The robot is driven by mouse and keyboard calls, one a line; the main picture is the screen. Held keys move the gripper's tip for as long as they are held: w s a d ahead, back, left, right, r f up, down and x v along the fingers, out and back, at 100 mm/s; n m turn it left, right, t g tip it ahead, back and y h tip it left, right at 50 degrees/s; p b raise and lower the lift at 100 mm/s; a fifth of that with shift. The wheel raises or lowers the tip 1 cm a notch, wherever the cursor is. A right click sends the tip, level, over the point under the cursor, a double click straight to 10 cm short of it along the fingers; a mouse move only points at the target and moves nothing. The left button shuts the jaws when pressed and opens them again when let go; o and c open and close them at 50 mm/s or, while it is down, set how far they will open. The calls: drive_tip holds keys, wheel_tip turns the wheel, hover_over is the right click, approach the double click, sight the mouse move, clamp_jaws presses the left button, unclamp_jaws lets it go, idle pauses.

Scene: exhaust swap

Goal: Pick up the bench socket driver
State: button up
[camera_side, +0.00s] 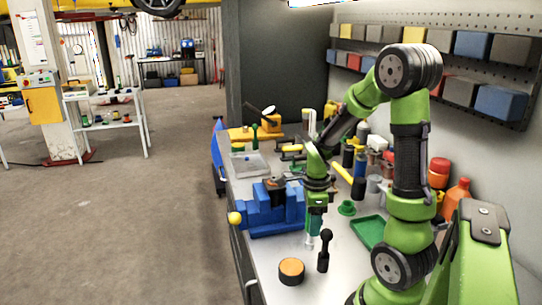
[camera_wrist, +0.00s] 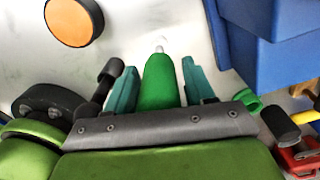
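A green tapered handle with a small silver tip, which looks like the bench socket driver (camera_wrist: 159,84), lies between the teal fingers of my gripper (camera_wrist: 158,90) in the wrist view. The fingers flank it closely on both sides; whether both touch it I cannot tell.
A round orange-topped black puck (camera_side: 291,270) and an upright black knobbed tool (camera_side: 324,251) stand close by on the bench (camera_side: 270,250). A green tray (camera_side: 369,231) and green cup (camera_side: 347,208) lie to the right. Bottles and cans crowd the back.

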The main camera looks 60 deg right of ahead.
drive_tip(key=c, duration=0.9)
drive_tip(key=r, duration=1)
drive_tip(key=shift+w+d, duration=0.15)
drive_tip(key=shift+w, duration=0.15)
drive_tip(key=w+d+r, duration=0.1)
drive_tip(key=w+r, duration=0.1)
drive_tip(key=w+d+r+n, duration=0.1)
drive_tip(key=w+r, duration=0.1)
drive_tip(key=w+d+r+n, duration=0.1)
drive_tip(key=w+r, duration=0.1)
drive_tip(key=w, duration=0.1)
drive_tip(key=shift+d+r, duration=0.2)
drive_tip(key=w+d+r+n, duration=0.1)
drive_tip(key=w+r+n, duration=0.1)
drive_tip(key=w+r, duration=0.4)
drive_tip(key=shift+w+d+n, duration=0.15)
drive_tip(key=shift+w+n, duration=0.15)
drive_tip(key=shift+w, duration=0.05)
drive_tip(key=shift+f, duration=0.1)
